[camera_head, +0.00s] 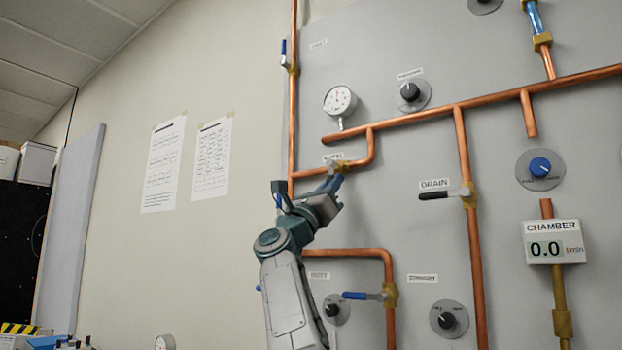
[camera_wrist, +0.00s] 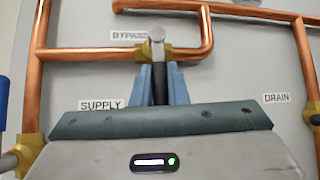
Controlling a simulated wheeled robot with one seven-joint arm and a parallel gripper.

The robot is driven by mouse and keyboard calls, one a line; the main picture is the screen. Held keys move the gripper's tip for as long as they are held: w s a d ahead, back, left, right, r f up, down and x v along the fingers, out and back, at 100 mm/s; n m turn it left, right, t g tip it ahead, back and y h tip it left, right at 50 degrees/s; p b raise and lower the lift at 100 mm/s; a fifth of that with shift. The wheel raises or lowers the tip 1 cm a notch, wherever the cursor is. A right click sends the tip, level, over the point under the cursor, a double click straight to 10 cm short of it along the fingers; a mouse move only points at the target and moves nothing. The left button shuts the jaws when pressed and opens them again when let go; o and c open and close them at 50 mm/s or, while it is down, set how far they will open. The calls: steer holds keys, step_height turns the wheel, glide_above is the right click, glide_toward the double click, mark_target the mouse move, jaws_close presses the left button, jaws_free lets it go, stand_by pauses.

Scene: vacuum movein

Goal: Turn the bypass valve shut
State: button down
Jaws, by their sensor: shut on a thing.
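The bypass valve (camera_wrist: 153,50) is a brass body with a round grey stem end on a horizontal copper pipe, below the BYPASS label (camera_wrist: 130,36). Its black handle (camera_wrist: 160,88) points down in the wrist view, across the pipe. My gripper (camera_wrist: 158,70) is shut on this handle, one blue finger on each side. In the head view my gripper (camera_head: 329,186) reaches up to the valve (camera_head: 342,165) and hides most of the handle.
The drain valve (camera_head: 469,195) with a black handle sits to the right. A blue-handled valve (camera_head: 390,295) is below right. A gauge (camera_head: 340,101) stands above. A vertical copper pipe (camera_wrist: 37,75) runs close on the left.

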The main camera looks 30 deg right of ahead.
steer(key=shift+m+g, duration=0.4)
steer(key=shift+m, duration=0.1)
steer(key=c, duration=1.4)
jaws_free()
steer(key=shift+c, duration=0.2)
steer(key=b+v, duration=0.9)
steer(key=v, duration=0.5)
steer(key=shift+w+d+f, duration=0.1)
steer(key=shift+d, duration=0.05)
